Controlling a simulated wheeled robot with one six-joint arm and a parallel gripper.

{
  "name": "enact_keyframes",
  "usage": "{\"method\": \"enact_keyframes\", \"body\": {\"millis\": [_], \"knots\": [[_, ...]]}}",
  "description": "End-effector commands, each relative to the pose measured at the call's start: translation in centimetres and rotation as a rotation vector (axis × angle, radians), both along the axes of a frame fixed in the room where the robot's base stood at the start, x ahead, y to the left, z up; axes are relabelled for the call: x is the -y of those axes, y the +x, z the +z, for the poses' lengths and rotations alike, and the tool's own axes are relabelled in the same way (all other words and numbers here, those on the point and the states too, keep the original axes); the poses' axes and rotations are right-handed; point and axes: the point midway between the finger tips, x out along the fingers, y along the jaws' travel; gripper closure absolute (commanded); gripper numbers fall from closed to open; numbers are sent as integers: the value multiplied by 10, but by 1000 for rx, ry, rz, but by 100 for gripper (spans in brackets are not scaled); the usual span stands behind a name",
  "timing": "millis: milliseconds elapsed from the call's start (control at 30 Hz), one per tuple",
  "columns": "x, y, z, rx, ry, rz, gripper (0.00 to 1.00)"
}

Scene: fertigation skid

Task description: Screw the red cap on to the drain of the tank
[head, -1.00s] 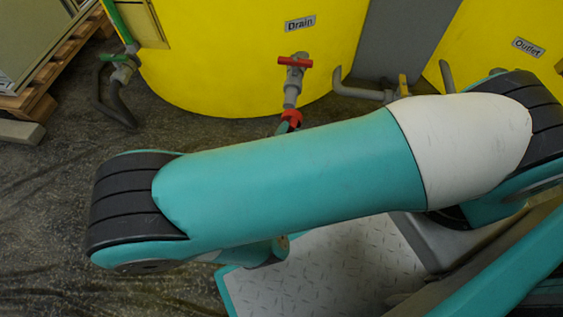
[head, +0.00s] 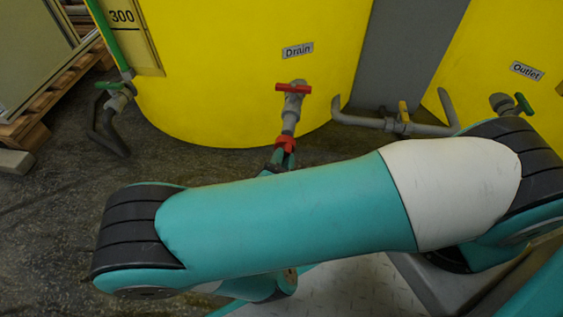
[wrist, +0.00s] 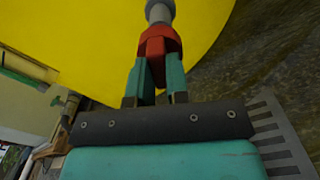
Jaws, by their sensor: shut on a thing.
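The red cap (head: 285,143) is at the lower end of the grey drain pipe (head: 289,118), below the red-handled valve (head: 293,88) on the yellow tank (head: 230,60) marked "Drain". My gripper (head: 282,158) is shut on the cap. In the wrist view, the two teal fingers (wrist: 156,82) hold the red cap (wrist: 158,45) from both sides. The grey pipe end (wrist: 160,11) meets the cap's far side there, roughly in line with it. I cannot tell how far the cap is on the thread. My arm hides part of the floor below.
A green-handled valve with a dark hose (head: 110,115) is at the left, near a wooden pallet (head: 25,130). Grey pipework with a yellow handle (head: 403,112) and an outlet valve (head: 510,104) are at the right. Dark floor lies open at the left.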

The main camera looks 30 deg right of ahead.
Motion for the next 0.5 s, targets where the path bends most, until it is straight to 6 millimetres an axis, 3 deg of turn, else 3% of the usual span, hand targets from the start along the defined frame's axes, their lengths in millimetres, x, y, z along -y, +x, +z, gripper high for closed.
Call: {"method": "enact_keyframes", "body": {"millis": [500], "knots": [[5, 5, 0, 0, 0, -2, 100]]}}
